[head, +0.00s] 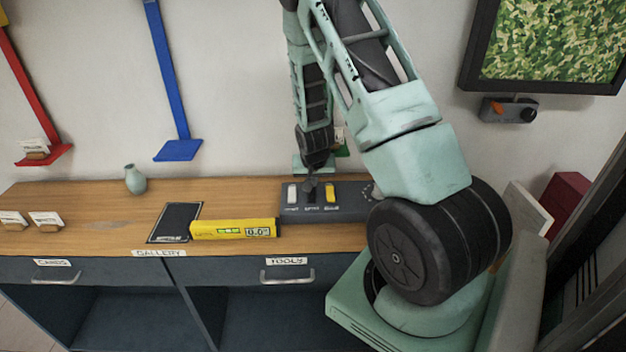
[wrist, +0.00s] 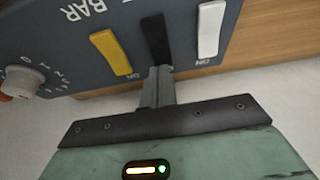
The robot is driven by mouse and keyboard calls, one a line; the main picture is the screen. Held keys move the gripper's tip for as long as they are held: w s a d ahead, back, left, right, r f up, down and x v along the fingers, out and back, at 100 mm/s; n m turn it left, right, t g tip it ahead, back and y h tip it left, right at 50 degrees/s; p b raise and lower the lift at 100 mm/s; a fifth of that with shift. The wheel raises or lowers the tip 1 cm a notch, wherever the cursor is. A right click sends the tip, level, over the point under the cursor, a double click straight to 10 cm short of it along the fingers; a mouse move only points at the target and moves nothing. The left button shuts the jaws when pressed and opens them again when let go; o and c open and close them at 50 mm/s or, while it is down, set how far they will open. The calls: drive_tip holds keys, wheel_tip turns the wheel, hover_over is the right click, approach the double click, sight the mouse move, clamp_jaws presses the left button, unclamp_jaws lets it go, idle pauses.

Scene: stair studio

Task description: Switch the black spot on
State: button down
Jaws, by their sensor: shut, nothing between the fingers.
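A dark grey switch box (head: 345,207) lies on the wooden counter, with a white, a black and a yellow rocker in a row. The black rocker (wrist: 156,38) is in the middle in the wrist view, between the yellow rocker (wrist: 111,54) and the white rocker (wrist: 210,28). My gripper (wrist: 158,80) is shut and empty, with its tips at the lower end of the black rocker; I cannot tell whether they touch. The tips hide that end and any label there. In the head view my gripper (head: 311,184) comes down over the middle of the box.
A yellow digital level (head: 234,229) lies left of the box, beside a dark tablet (head: 174,223). A small green vase (head: 135,180) stands farther left. A round dial (wrist: 25,82) is near the yellow rocker. A framed picture (head: 552,45) hangs at the right.

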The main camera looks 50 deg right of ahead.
sight(313, 196)
drive_tip(key=shift+f, duration=0.2)
drive_tip(key=shift+w+d+f+b, duration=0.15)
drive_tip(key=shift+d+f+b, duration=0.05)
drive_tip(key=shift+f+b, duration=0.3)
drive_tip(key=shift+r, duration=0.2)
drive_tip(key=shift+s+a+r, duration=0.3)
drive_tip(key=shift+s+a, duration=0.15)
drive_tip(key=shift+a, duration=0.15)
wheel_tip(313, 196, up, 14)
drive_tip(key=p, duration=0.2)
drive_tip(key=shift+s+a, duration=0.35)
drive_tip(key=shift+a, duration=0.05)
